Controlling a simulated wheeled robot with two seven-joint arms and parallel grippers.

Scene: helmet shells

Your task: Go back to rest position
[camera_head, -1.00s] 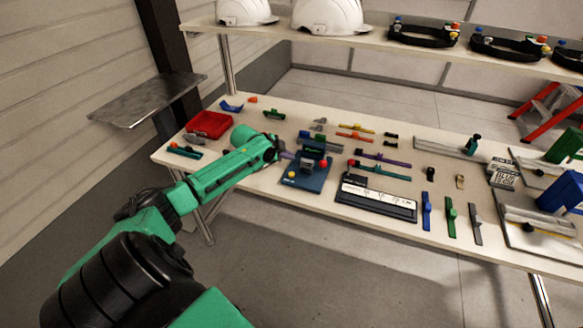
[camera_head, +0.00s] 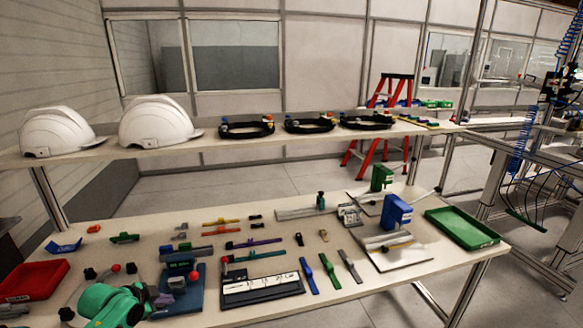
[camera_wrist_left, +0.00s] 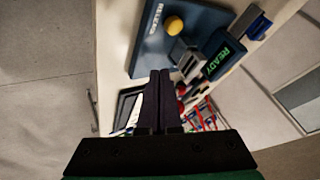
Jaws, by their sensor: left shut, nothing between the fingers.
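My left gripper (camera_head: 163,298) shows at the lower left of the head view, at the end of my green arm. It is beside the blue fixture (camera_head: 190,300) at the table's front edge. In the left wrist view, its two dark fingers (camera_wrist_left: 158,75) lie together with nothing between them. Beyond them is the blue fixture (camera_wrist_left: 145,45), with a yellow knob, a grey block and a screen reading READY. I cannot tell the exact gap between the fingertips and the fixture. My right gripper is not in view.
The table (camera_head: 340,300) holds a red tray (camera_head: 32,278), several coloured strips, a white-faced panel (camera_head: 262,287), a blue clamp block (camera_head: 396,212) and a green tray (camera_head: 462,228). An upper shelf carries white helmets (camera_head: 157,122) and black headbands (camera_head: 310,125).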

